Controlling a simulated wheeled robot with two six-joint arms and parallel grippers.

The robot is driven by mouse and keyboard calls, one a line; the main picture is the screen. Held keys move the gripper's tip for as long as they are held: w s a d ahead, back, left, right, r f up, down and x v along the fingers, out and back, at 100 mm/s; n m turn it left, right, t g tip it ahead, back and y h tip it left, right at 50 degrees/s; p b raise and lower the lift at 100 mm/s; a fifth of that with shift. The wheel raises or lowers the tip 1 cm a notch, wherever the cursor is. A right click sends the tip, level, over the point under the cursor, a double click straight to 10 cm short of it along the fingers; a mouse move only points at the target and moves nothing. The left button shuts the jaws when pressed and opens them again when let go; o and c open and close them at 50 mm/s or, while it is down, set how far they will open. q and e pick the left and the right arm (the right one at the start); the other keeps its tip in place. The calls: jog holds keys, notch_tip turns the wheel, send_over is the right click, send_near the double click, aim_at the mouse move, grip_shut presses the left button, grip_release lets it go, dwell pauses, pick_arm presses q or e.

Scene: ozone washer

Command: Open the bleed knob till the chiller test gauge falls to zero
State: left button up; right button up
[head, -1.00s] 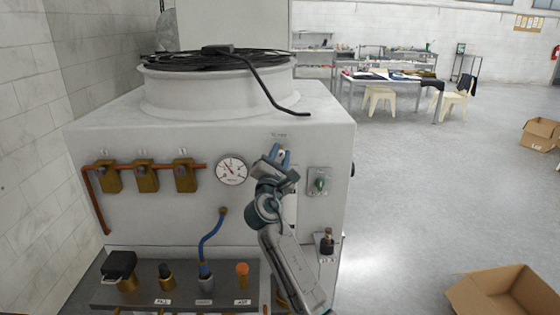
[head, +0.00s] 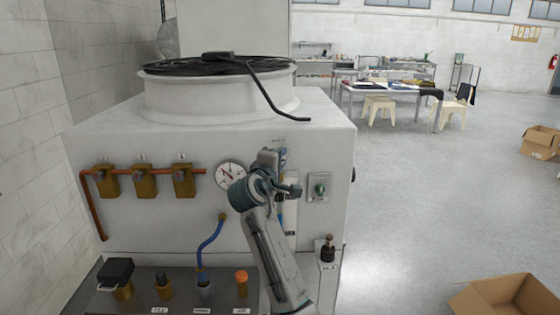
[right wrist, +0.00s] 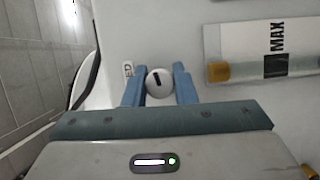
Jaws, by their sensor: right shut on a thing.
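The bleed knob (right wrist: 160,83) is a round white knob with a black mark, seen in the right wrist view between two blue fingers. My right gripper (right wrist: 158,74) is shut on it, with a finger on each side. In the head view my right gripper (head: 283,155) is at the front panel of the white chiller, and it hides the knob. The round white test gauge (head: 229,172) is just left of the gripper. My wrist covers its lower right part, and the needle reading is too small to tell. My left gripper is not in view.
A green switch (head: 319,190) is right of my wrist. A sight tube marked MAX (right wrist: 280,48) is near the knob. Several brass valves (head: 145,181) on a copper pipe are left of the gauge. A blue hose (head: 208,243) hangs below it.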

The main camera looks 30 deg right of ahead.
jog(key=m+y, duration=0.1)
jog(key=m, duration=0.2)
jog(key=shift+m+y, duration=0.3)
jog(key=shift+f+m+g+y+p, duration=0.1)
jog(key=shift+m+g+y+p, duration=0.3)
jog(key=shift+m, duration=0.5)
jog(key=o, duration=1)
jog(key=shift+b+v, duration=1.7)
jog(key=shift+v, duration=3.7)
jog(key=shift+s+d, duration=0.1)
